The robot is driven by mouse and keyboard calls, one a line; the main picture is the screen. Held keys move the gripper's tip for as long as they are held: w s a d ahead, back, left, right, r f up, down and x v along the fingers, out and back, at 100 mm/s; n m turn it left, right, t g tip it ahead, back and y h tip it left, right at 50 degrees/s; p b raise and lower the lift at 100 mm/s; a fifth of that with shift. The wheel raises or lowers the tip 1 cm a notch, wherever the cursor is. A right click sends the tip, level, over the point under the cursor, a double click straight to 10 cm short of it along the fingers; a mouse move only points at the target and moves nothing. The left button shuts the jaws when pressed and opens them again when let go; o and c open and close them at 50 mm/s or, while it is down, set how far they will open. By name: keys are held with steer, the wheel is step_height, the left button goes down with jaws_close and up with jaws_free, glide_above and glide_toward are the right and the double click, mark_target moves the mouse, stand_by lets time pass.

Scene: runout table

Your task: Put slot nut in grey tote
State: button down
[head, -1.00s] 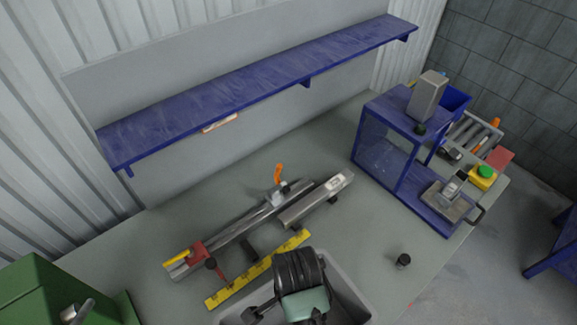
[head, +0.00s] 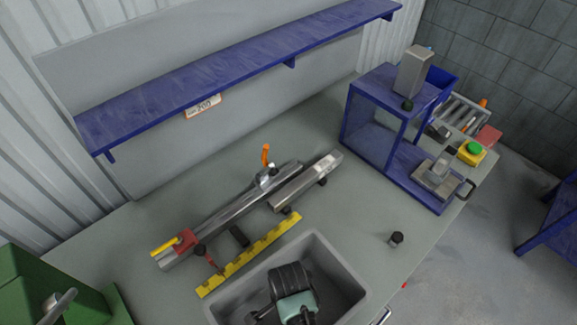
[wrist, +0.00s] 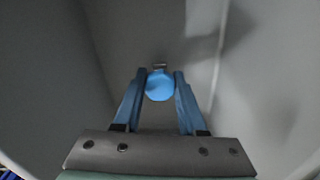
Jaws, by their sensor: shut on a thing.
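The grey tote (head: 338,268) stands at the front of the bench, with its near part cut off by the bottom of the head view. My gripper is over or inside it; the black wrist hides its fingers there. In the wrist view, my gripper (wrist: 160,80) has its two blue fingers closed around a small round bright blue piece, with a small grey-brown bit at its far edge. I take this for the slot nut (wrist: 160,86); its shape is hard to make out. Grey tote walls (wrist: 265,80) surround the fingers in the wrist view.
A yellow ruler (head: 248,255) and a metal rail (head: 225,218) lie behind the tote. A small black knob (head: 397,239) stands to its right. A blue frame (head: 385,150) stands at the back right, below the blue shelf's (head: 235,75) right end. Bench between knob and frame is clear.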

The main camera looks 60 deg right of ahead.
steer(key=shift+f, duration=0.95)
steer(key=shift+f, duration=0.1)
steer(key=shift+c, duration=2.4)
jaws_free()
step_height(320, 180, up, 12)
steer(key=shift+r+b, duration=0.15)
steer(key=shift+b, duration=0.15)
